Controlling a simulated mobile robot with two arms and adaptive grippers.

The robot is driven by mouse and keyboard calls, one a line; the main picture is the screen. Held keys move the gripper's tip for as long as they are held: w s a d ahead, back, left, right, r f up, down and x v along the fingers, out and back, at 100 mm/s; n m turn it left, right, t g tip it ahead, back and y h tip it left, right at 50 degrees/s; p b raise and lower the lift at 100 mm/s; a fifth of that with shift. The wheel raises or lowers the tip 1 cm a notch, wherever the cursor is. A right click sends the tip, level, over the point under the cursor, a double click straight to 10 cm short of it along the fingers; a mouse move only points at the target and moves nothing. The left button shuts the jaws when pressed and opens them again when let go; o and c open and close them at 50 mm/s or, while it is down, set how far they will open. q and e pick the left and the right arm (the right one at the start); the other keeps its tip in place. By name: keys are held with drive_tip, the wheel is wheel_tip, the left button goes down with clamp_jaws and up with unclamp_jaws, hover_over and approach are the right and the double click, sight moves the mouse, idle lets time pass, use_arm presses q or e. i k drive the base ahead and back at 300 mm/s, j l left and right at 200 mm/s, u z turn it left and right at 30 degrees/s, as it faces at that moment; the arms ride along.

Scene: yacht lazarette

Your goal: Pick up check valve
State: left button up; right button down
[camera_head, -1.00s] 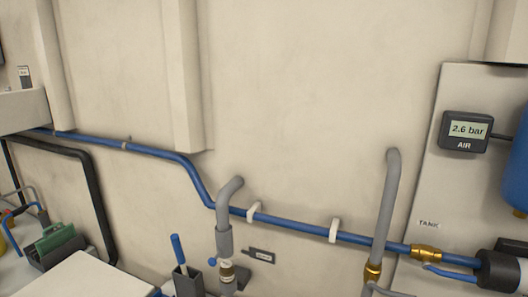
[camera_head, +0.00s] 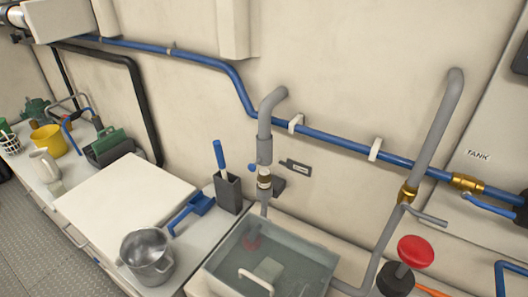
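No part is clearly marked as the check valve, and I cannot tell which one it is. Brass fittings also show at the right: one on the blue pipe (camera_head: 465,182) and one on the slanted grey pipe (camera_head: 408,193). Neither of my grippers is in view.
A water-filled basin (camera_head: 225,284) stands at bottom centre. Left of it are a steel pot (camera_head: 147,255), a blue tool (camera_head: 190,212), a dark holder (camera_head: 229,194) and a white board (camera_head: 122,197). A red knob (camera_head: 415,251) stands right. Grey floor (camera_head: 40,250) is clear.

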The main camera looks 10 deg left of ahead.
sight(264, 177)
drive_tip(key=k+j+z, duration=0.35)
drive_tip(key=j, duration=0.2)
drive_tip(key=k+j+z, duration=0.3)
drive_tip(key=j, duration=0.2)
